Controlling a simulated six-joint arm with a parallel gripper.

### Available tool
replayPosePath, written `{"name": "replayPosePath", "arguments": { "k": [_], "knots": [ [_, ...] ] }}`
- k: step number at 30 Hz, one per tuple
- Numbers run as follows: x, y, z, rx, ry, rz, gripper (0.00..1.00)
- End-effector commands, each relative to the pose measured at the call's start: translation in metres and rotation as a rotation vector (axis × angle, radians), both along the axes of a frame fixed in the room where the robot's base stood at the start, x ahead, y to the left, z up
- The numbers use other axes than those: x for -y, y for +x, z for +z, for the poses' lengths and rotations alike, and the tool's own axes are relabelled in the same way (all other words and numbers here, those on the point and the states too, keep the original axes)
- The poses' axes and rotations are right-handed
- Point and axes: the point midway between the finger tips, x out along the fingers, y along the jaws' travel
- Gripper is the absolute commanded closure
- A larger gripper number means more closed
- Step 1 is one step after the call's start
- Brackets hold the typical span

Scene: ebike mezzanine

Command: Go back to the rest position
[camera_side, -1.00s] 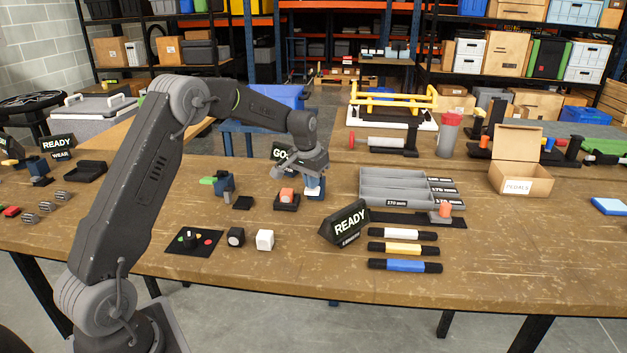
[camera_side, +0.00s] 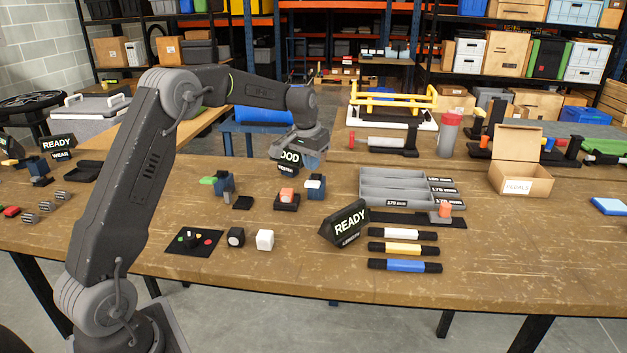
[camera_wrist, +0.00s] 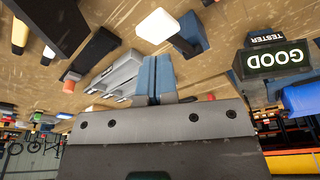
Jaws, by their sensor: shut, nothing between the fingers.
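My gripper (camera_side: 311,161) is raised above the middle of the workbench, beside the GOOD tester sign (camera_side: 289,160). In the wrist view its blue fingers (camera_wrist: 157,78) are together with nothing between them. In the side view, the blue block with a white part (camera_side: 315,187) stands on the bench below the gripper, apart from it. The exact gap between gripper and sign cannot be told.
Near the gripper stand an orange-topped black block (camera_side: 287,198), a green-and-blue piece (camera_side: 222,184), a READY sign (camera_side: 345,223) and a grey slotted tray (camera_side: 385,199). A white cube (camera_side: 265,240) lies in front. The front right of the bench (camera_side: 520,265) is clear.

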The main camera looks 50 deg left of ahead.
Motion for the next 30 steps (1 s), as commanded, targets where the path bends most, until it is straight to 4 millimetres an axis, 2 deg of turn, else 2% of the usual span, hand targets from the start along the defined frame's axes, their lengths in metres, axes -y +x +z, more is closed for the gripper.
{"name": "replayPosePath", "arguments": {
  "k": [11, 14, 17, 20, 24, 30],
  "knots": [
    [0.001, 0.0, 0.003, 0.001, 0.0, 0.0, 1.0],
    [0.009, -0.004, 0.012, 0.009, 0.004, -0.008, 1.0],
    [0.029, -0.018, 0.033, 0.028, 0.012, -0.026, 1.0],
    [0.061, -0.043, 0.061, 0.055, 0.021, -0.051, 1.0],
    [0.106, -0.089, 0.092, 0.097, 0.033, -0.092, 1.0],
    [0.159, -0.165, 0.114, 0.161, 0.044, -0.148, 1.0]
  ]
}}
